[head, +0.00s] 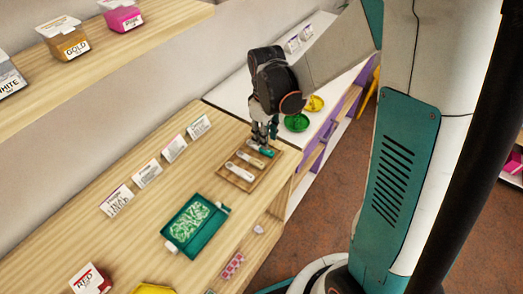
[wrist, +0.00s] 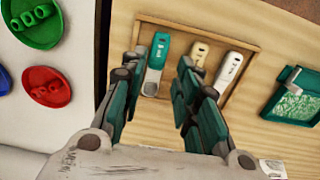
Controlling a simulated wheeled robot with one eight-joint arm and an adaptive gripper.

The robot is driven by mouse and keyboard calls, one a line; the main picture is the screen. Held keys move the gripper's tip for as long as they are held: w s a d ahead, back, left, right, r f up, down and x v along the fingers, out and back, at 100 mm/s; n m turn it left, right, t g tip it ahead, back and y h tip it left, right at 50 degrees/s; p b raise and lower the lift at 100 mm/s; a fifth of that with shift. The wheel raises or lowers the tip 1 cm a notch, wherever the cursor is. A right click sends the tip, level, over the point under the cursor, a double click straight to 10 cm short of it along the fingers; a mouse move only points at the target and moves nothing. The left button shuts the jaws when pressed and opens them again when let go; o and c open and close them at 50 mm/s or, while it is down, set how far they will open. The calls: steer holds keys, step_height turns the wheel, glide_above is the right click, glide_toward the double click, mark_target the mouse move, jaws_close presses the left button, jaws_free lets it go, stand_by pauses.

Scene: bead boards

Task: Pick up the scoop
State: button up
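A shallow wooden tray (head: 226,177) holds three handled tools side by side. In the wrist view the tray (wrist: 188,22) has a teal-handled tool (wrist: 159,48) on the left, a cream-handled one (wrist: 199,55) in the middle and a white one (wrist: 229,68) on the right. The handle labels are too small to read, so I cannot tell which is the scoop. My gripper (head: 264,138) is above the tray's far end, near the teal-handled tool (head: 267,151). In the wrist view my gripper (wrist: 157,68) is open and empty, with the teal-handled tool showing between its fingers.
A teal tray of pale green beads (head: 190,222) stands nearer on the wooden counter. Label cards (head: 174,149) stand along the back. Green (head: 297,122) and yellow (head: 314,103) dishes sit on the white counter beyond. A shelf with boxes (head: 68,37) overhangs at upper left.

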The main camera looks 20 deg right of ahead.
mark_target(260, 148)
steer(key=shift+d+f+b, duration=0.15)
steer(key=shift+f+b, duration=1)
steer(key=shift+f, duration=1.85)
steer(key=shift+r, duration=0.1)
steer(key=shift+c, duration=0.3)
steer(key=c, duration=0.5)
